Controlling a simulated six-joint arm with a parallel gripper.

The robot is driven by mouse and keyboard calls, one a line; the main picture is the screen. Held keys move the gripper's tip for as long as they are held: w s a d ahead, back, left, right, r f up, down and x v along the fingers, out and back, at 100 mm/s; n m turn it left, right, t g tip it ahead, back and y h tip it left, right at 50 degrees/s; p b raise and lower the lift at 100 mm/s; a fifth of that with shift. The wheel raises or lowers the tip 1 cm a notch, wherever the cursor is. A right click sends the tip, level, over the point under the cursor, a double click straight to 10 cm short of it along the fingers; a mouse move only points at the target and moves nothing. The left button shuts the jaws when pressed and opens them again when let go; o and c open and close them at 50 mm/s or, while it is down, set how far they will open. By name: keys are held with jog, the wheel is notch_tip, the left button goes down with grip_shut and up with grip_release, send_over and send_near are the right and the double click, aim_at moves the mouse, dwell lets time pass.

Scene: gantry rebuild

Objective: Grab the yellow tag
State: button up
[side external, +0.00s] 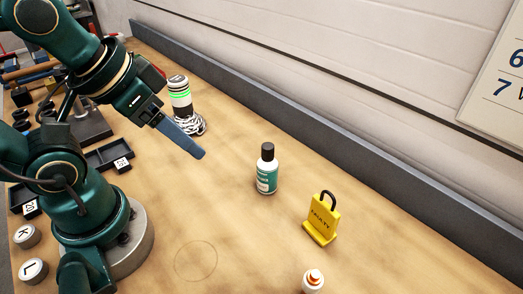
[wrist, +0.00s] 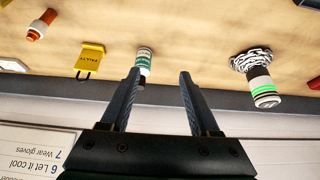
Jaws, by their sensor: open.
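The yellow tag (side external: 321,219) stands upright on the bench at the right in the side view. It has dark lettering reading FAULTY and a black loop on top. The yellow tag (wrist: 91,60) also shows at the upper left in the wrist view. My gripper (side external: 203,154) is in the air to the upper left of the tag, apart from it. In the wrist view my gripper (wrist: 159,73) has its two fingers spread with nothing held between them. The wrist picture shows the scene upside down.
A white and green bottle with a black cap (side external: 267,170) stands between my gripper and the tag. A striped cylinder with a green band (side external: 179,95) stands behind my gripper. A white and orange bottle (side external: 313,281) is at the front. A grey rail (side external: 353,158) runs along the wall.

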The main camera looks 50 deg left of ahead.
jog(key=shift+c, duration=0.3)
jog(key=w+a+r+m+t+y, duration=0.1)
jog(key=w+a+r+m+t, duration=0.1)
jog(key=w+r+t, duration=0.6)
jog(key=m+g+h, duration=0.5)
jog(key=m+h, duration=0.7)
send_over(321, 204)
jog(key=a, duration=0.5)
notch_tip(321, 204, down, 10)
jog(key=shift+d+f+n+g+h, duration=0.15)
jog(key=shift+d+f+g, duration=0.25)
jog(key=shift+d+f, duration=0.55)
jog(key=shift+d+f+n+g+h, duration=0.15)
jog(key=shift+d+f+g, duration=0.4)
jog(key=shift+f, duration=0.7)
jog(key=shift+d+f+n+g+h, duration=0.1)
jog(key=shift+d+f+n+g, duration=0.15)
jog(key=shift+d+f, duration=0.8)
